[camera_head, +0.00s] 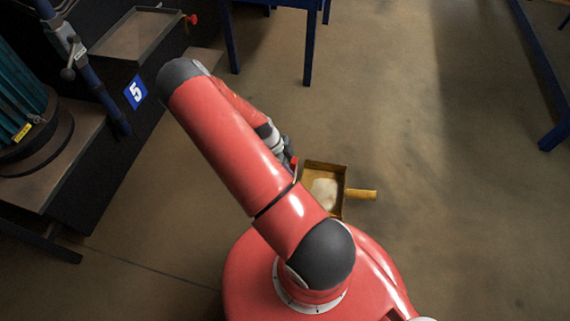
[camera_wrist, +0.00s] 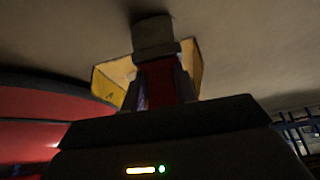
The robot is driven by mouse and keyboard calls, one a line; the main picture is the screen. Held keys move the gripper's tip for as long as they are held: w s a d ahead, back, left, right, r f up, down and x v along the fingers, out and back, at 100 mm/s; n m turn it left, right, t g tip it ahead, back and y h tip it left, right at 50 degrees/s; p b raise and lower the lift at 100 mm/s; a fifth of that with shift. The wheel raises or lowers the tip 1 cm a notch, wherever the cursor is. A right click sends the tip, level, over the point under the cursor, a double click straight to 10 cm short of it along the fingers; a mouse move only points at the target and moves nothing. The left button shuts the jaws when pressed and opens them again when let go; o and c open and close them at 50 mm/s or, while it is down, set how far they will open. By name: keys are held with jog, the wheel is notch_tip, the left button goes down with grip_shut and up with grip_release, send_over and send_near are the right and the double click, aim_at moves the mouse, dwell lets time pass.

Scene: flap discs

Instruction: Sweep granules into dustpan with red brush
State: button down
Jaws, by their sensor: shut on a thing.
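A yellow dustpan (camera_head: 338,170) lies on the floor just beyond my base, its handle pointing right. Pale granules (camera_head: 325,193) lie in a patch inside the dustpan, partly covered by my arm in the head view. My gripper (camera_head: 290,165) is beside the dustpan's left side. It is shut on a red brush (camera_wrist: 160,82), which shows between the fingers in the wrist view. In that view the dustpan (camera_wrist: 108,82) shows behind the brush and fingers.
A dark workbench (camera_head: 100,150) with a number 5 sign and a metal tray (camera_head: 135,35) stands at the left. Blue table legs (camera_head: 308,50) stand at the back, and a blue frame (camera_head: 545,75) at the right. The floor right of the dustpan is clear.

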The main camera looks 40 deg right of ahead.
aim_at(295, 161)
jog(key=shift+s+d, duration=0.6)
jog(key=shift+s, duration=0.3)
jog(key=shift+r, duration=0.1)
jog(key=shift+r+p, duration=1.65)
jog(key=shift+r, duration=0.8)
jog(key=shift+w, duration=0.1)
